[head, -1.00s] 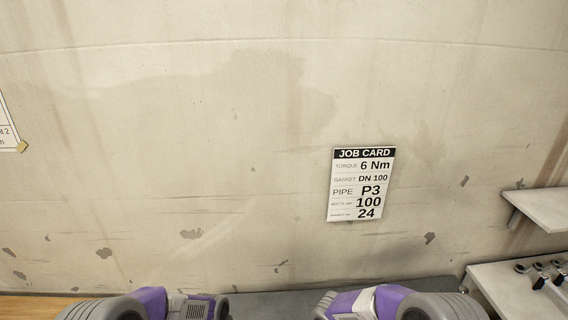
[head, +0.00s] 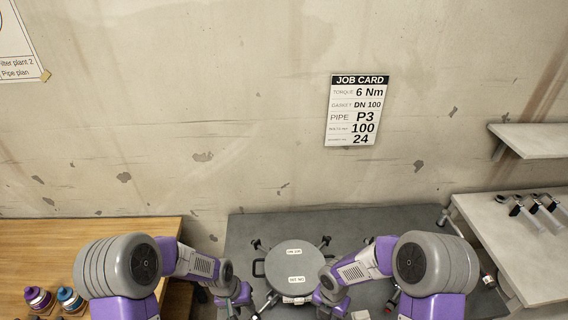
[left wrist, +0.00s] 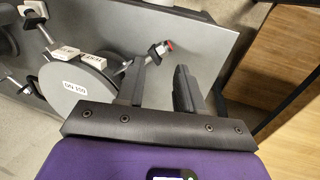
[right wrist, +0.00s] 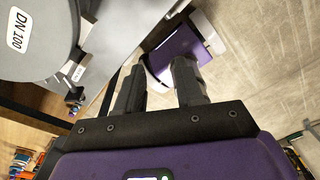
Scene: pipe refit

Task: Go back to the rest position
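My left gripper (head: 234,306) is low in the head view, just left of a grey round plate. In the left wrist view its two fingers (left wrist: 162,80) stand apart with nothing between them. My right gripper (head: 332,302) is low in the head view, just right of the same plate. In the right wrist view its fingers (right wrist: 158,80) are also apart and empty. Both arms are bent on either side of the plate. The fingertips are hard to make out in the head view.
The grey round plate (head: 292,262), with white labels, stands over a dark grey surface (head: 250,228). A wooden bench (head: 90,235) with small bottles (head: 38,298) is at left. A pale bench (head: 495,245) with metal tools (head: 545,205) is at right. The job card (head: 357,110) hangs on the wall.

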